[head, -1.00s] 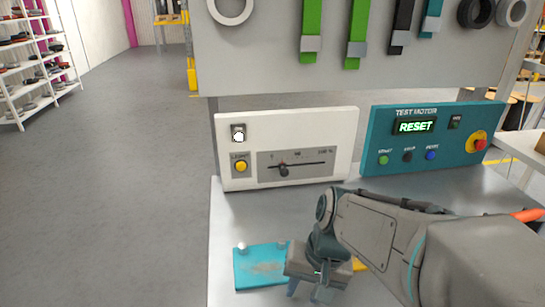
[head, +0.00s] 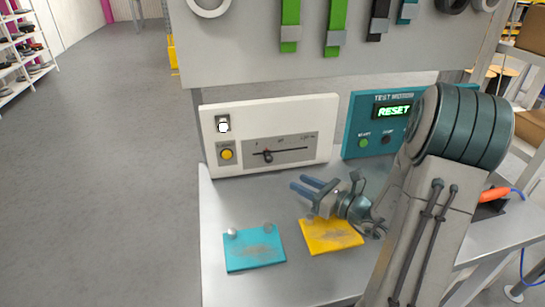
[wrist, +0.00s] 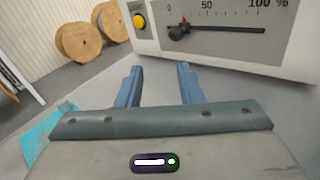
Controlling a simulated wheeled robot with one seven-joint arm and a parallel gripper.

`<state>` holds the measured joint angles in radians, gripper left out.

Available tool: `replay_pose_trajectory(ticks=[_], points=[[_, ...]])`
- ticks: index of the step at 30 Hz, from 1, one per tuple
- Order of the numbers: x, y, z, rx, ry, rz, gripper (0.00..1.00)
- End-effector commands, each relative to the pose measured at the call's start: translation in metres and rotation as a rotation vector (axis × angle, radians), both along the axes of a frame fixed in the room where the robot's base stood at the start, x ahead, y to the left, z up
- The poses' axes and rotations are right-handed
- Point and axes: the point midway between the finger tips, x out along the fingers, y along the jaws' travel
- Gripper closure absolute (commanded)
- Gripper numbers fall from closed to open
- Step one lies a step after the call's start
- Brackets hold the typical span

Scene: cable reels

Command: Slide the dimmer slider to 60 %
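The dimmer slider's dark knob (head: 267,155) sits on a horizontal slot in the grey scale plate (head: 295,157) of the white panel (head: 270,107). In the wrist view the knob (wrist: 178,32) is at the left part of the slot, between the 0 and 50 marks and nearer 0. My gripper (head: 302,184) is in front of and below the panel, apart from the knob. Its two blue fingers, also in the wrist view (wrist: 158,75), are spread with nothing between them and point toward the panel.
A yellow button (head: 227,154) and a white switch (head: 223,125) are left of the slider. A teal motor panel (head: 352,127) stands to the right, partly hidden by my arm. A teal plate (head: 254,250) and a yellow plate (head: 331,236) lie on the grey bench.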

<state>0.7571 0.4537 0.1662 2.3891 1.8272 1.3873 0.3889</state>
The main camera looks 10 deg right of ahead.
Motion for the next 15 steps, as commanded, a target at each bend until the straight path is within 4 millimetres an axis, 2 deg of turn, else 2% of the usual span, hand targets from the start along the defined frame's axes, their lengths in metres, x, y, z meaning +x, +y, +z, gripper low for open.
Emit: replay_pose_trajectory(ticks=[2, 5, 11, 15], points=[[0.004, -0.012, -0.001, 0.04, 0.004, -0.05, 0.66], [0.009, -0.017, -0.001, 0.059, 0.004, -0.076, 0.66], [0.031, -0.001, 0.0, 0.061, 0.005, -0.075, 0.66], [0.056, 0.016, 0.0, 0.061, 0.005, -0.074, 0.66]])
